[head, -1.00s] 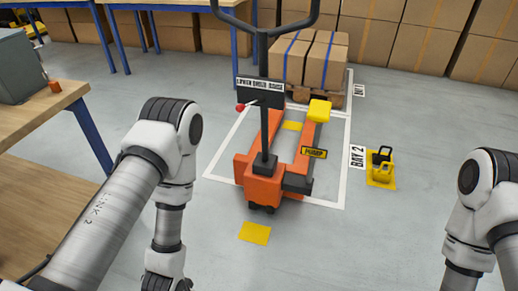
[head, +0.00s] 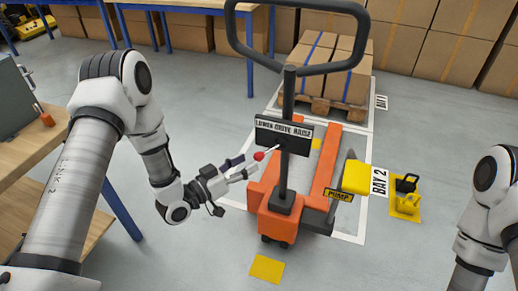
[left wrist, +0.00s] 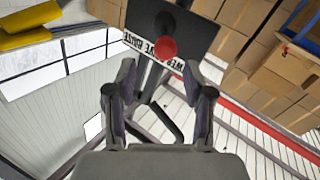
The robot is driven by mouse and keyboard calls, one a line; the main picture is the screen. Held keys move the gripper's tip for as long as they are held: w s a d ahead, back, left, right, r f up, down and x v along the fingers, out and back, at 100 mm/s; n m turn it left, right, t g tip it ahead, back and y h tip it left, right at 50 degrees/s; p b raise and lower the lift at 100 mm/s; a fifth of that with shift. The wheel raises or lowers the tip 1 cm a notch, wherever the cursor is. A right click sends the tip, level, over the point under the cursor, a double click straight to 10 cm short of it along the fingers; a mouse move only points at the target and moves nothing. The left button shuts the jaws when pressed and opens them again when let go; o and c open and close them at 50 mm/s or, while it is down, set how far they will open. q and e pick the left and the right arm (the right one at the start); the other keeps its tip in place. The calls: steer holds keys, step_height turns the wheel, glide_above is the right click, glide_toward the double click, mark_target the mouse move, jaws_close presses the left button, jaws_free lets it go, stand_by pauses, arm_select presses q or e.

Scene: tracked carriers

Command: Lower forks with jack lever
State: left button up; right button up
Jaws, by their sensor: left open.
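The orange pallet jack (head: 284,222) stands on the floor with its dark handle loop (head: 297,68) upright. A black label plate (head: 284,135) with lettering is on its mast. The jack lever ends in a red knob (head: 259,156) on a thin rod, left of the plate. My left gripper (head: 243,168) is open, its fingertips just short of the knob. In the left wrist view the red knob (left wrist: 163,48) lies beyond and above the open fingers (left wrist: 161,90), in front of the plate. My right gripper is out of view; only its arm shows.
A yellow pump pedal (head: 356,177) sticks out at the jack's right. A pallet (head: 322,108) with boxes stands behind. A wooden bench (head: 40,165) is at left.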

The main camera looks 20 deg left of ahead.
mark_target(255, 158)
arm_select(q)
steer(key=x, duration=0.5)
steer(key=shift+w+a+f, duration=0.25)
steer(key=shift+f, duration=0.15)
steer(key=shift+w+d+r, duration=0.1)
steer(key=shift+w+d, duration=0.1)
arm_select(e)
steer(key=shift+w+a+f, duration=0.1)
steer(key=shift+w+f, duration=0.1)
arm_select(q)
jaws_close()
